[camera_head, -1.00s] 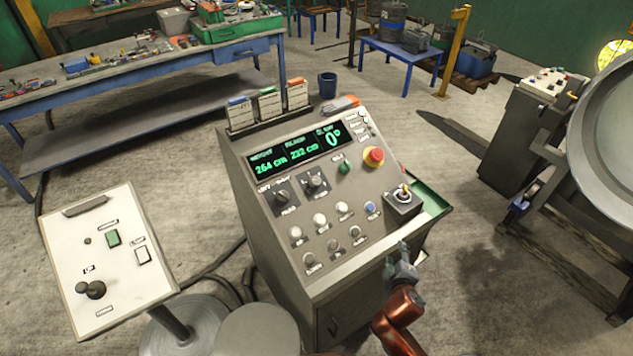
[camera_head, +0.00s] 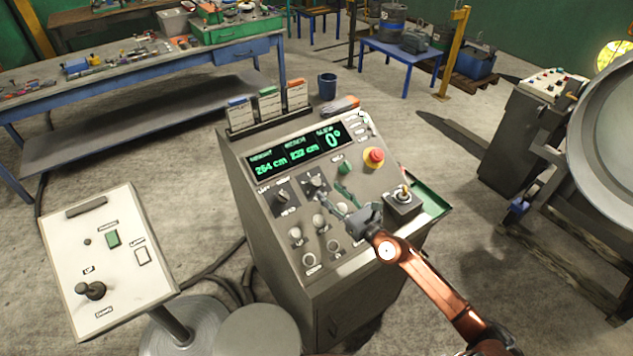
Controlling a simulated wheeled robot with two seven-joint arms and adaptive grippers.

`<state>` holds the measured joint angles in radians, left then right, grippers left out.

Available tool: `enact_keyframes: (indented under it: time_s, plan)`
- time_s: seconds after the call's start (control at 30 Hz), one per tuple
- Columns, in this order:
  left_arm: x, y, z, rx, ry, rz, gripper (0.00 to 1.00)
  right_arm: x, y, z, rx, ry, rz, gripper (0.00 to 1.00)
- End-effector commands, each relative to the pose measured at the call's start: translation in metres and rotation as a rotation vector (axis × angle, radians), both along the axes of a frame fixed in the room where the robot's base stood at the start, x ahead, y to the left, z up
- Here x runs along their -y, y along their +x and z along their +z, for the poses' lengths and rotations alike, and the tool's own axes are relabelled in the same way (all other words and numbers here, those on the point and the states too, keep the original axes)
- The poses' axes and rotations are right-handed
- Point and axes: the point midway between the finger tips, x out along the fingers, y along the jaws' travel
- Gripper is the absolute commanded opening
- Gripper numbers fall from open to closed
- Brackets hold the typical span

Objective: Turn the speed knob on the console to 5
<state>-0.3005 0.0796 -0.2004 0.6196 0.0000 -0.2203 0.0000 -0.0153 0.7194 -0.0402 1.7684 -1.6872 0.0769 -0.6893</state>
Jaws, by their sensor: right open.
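The grey console (camera_head: 262,249) has a sloped panel with a green-lit display (camera_head: 297,152) reading 264 cm, 232 cm and 0°. Two dark-plated knobs sit below the display: one at left (camera_head: 282,197) and one further right (camera_head: 315,181). Their small labels are too blurred to tell surely which is the speed knob or its setting. My right gripper (camera_head: 338,200) is open, with its fingers over the panel just below and right of the right-hand knob, apart from it as far as I can see. It partly hides the lower buttons. My left gripper is not in view.
A red emergency button (camera_head: 373,156), a green button (camera_head: 344,168) and a joystick (camera_head: 402,195) stand near my right arm. Card holders (camera_head: 268,105) rise at the console's back edge. A white control pedestal (camera_head: 112,262) is at left, a large round machine (camera_head: 607,140) at right.

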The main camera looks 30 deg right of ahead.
Motion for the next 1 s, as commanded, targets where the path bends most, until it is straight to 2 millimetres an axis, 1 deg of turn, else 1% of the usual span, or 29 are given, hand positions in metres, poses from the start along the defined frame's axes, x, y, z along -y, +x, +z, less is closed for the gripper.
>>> enact_keyframes:
  time_s: [0.07, 0.17, 0.4, 0.53, 0.7, 0.97, 1.0]
  plan:
    - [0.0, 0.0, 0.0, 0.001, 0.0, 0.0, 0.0, 0.0, 0.006, -0.004, -0.009, -0.042, 0.008, 0.43]
    - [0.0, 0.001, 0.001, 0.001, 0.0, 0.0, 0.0, -0.003, 0.016, -0.005, -0.012, -0.053, 0.01, 0.43]
    - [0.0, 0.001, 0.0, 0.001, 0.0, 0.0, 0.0, -0.012, 0.053, -0.005, -0.01, -0.047, 0.01, 0.43]
    - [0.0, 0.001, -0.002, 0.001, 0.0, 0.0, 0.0, -0.015, 0.069, -0.005, -0.01, -0.046, 0.009, 0.43]
    - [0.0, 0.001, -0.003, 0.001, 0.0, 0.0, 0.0, -0.017, 0.078, -0.005, -0.011, -0.046, 0.009, 0.43]
    - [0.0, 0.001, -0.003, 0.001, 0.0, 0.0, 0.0, -0.017, 0.079, -0.005, -0.012, -0.045, 0.009, 0.43]
    - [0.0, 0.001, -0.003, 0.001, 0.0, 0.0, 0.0, -0.017, 0.078, -0.005, -0.012, -0.045, 0.009, 0.41]
